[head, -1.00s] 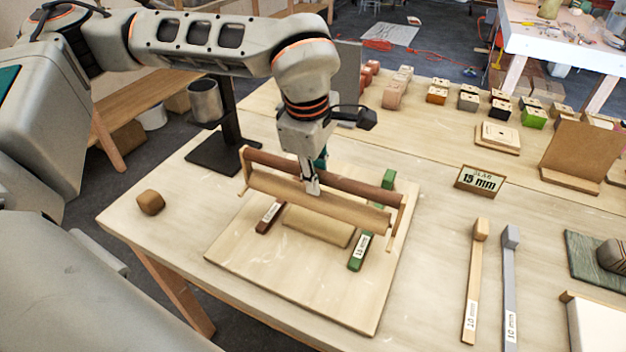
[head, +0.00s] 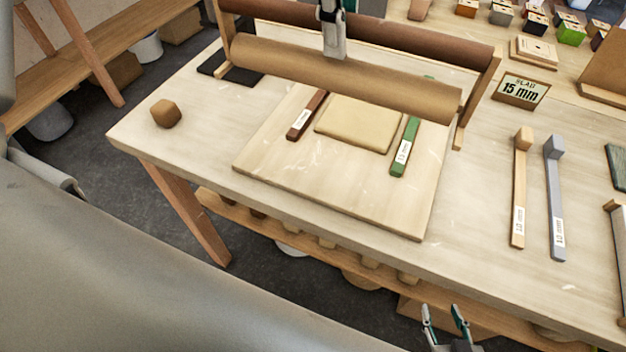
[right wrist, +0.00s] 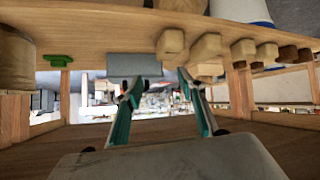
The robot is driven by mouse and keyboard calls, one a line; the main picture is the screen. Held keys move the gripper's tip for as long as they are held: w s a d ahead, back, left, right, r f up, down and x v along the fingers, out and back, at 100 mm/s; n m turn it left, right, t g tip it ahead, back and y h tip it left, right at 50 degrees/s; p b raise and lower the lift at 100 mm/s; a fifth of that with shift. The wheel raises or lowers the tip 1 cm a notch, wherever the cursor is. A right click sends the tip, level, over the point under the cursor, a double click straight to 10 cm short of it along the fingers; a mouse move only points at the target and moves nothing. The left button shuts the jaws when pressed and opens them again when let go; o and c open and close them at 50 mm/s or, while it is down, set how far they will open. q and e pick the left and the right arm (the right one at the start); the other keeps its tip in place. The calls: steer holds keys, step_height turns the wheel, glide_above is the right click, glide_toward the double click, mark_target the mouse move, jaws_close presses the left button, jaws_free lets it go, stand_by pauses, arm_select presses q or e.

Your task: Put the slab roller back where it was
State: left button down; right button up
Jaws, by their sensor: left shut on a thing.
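The slab roller (head: 400,91) is a tan wooden cylinder with a darker brown bar behind it, joined by wooden end pieces. My left gripper (head: 334,48) is shut on it near its middle and holds it raised above the work board (head: 330,190). On the board lie a flat clay slab (head: 352,125), a brown thickness strip (head: 306,115) left of it and a green strip (head: 405,147) right of it. My right gripper (head: 446,322) is open and empty below the table's front edge; it also shows in the right wrist view (right wrist: 162,88).
A brown block (head: 165,113) sits at the table's left corner. A "SLAB 15 mm" sign (head: 521,90) stands right of the board. A tan strip (head: 520,190) and a grey strip (head: 556,200) lie on the right. Small blocks stand at the back. The table front is mostly clear.

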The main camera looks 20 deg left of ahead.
arm_select(q)
steer(key=shift+s+f, duration=0.1)
steer(key=shift+s, duration=0.1)
steer(key=shift+f+b, duration=1.2)
steer(key=shift+f, duration=8.55)
steer(key=shift+d, duration=0.1)
steer(key=shift+f, duration=0.15)
steer(key=c, duration=1.9)
jaws_free()
